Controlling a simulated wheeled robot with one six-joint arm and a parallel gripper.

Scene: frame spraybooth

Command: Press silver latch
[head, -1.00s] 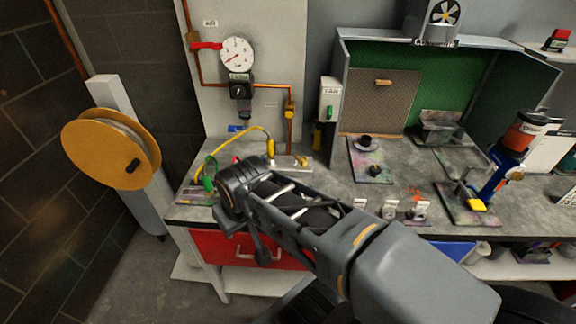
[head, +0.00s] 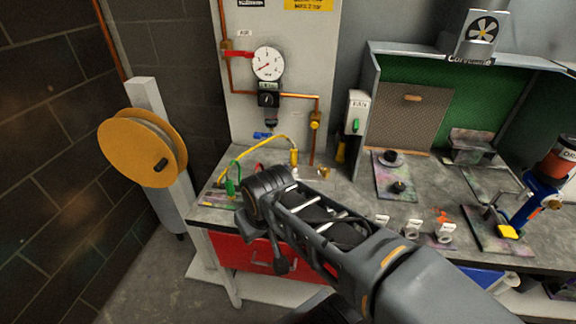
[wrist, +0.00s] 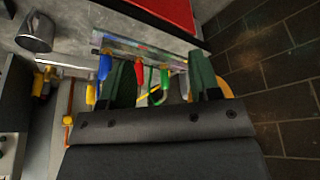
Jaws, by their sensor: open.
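My gripper (wrist: 161,72) is open and empty in the wrist view, its two dark green fingers spread above the coloured fittings. Between and around the fingers show a blue fitting (wrist: 104,66), a red one (wrist: 138,73), a green one (wrist: 164,76) and a yellow one (wrist: 90,94). I cannot tell whether a finger touches any of them. In the head view my arm hides the fingers, at the left end of the bench. The green fitting (head: 230,187) shows just left of the arm. I cannot pick out a silver latch for certain; a metal rod (wrist: 68,68) shows at the left.
The grey bench (head: 345,197) has a red drawer (head: 232,249) below it. A yellow hose (head: 268,137) arches behind my arm. A pressure gauge (head: 268,63) hangs on the wall. A silver cup (wrist: 36,34) stands left in the wrist view. An orange reel (head: 142,147) stands left.

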